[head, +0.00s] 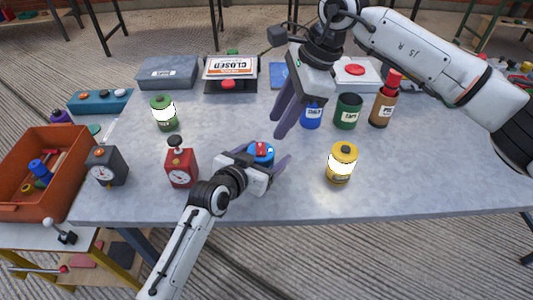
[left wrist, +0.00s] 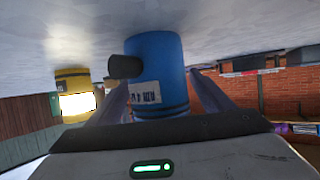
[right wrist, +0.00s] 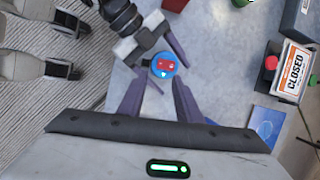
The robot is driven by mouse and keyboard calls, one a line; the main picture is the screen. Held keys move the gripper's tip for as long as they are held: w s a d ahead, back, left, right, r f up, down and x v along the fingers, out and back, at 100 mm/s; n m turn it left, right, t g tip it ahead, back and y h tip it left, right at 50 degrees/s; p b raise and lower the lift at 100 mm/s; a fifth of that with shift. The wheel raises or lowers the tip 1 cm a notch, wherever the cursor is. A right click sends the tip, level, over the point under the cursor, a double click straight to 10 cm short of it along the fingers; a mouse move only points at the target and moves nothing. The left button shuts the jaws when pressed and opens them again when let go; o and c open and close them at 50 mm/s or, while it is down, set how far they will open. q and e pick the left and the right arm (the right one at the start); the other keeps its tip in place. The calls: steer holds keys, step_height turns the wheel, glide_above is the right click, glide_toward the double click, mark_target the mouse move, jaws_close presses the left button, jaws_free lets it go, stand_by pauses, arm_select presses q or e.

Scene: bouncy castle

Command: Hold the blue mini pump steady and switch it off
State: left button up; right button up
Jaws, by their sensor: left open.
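The blue mini pump (head: 261,154) stands upright on the grey table with a red switch on its blue top. In the left wrist view the pump (left wrist: 157,75) shows a dark side nozzle and a white label, between the fingers. My left gripper (head: 266,163) is open around the pump, one finger on each side; a gap shows at the right finger. My right gripper (head: 287,112) is open and empty, above the table and behind the pump. In the right wrist view the red switch (right wrist: 165,65) shows beyond its fingertips, with white marks on it.
Green (head: 347,112), blue (head: 311,116) and brown (head: 381,108) containers stand behind. An orange bin (head: 40,150) is far left. The front edge lies close.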

arm_select(q)
steer(key=shift+w, duration=0.15)
steer(key=shift+f, duration=0.1)
steer(key=c, duration=1.4)
steer(key=shift+c, duration=0.5)
arm_select(e)
steer(key=shift+a+r, duration=0.1)
steer(key=c, duration=0.6)
steer(key=shift+s+a+r+n+h, duration=0.15)
steer(key=shift+n+h, duration=0.15)
steer(key=shift+n, duration=0.4)
jaws_close()
steer(key=s+a+r+n+t+h, duration=0.1)
steer(key=a+r+n+t+h, duration=0.2)
steer(key=n, duration=1.2)
step_height(320, 180, up, 2)
steer(key=shift+s+a+r+n, duration=0.15)
steer(key=shift+a+n, duration=0.05)
steer(key=shift+n, duration=0.1)
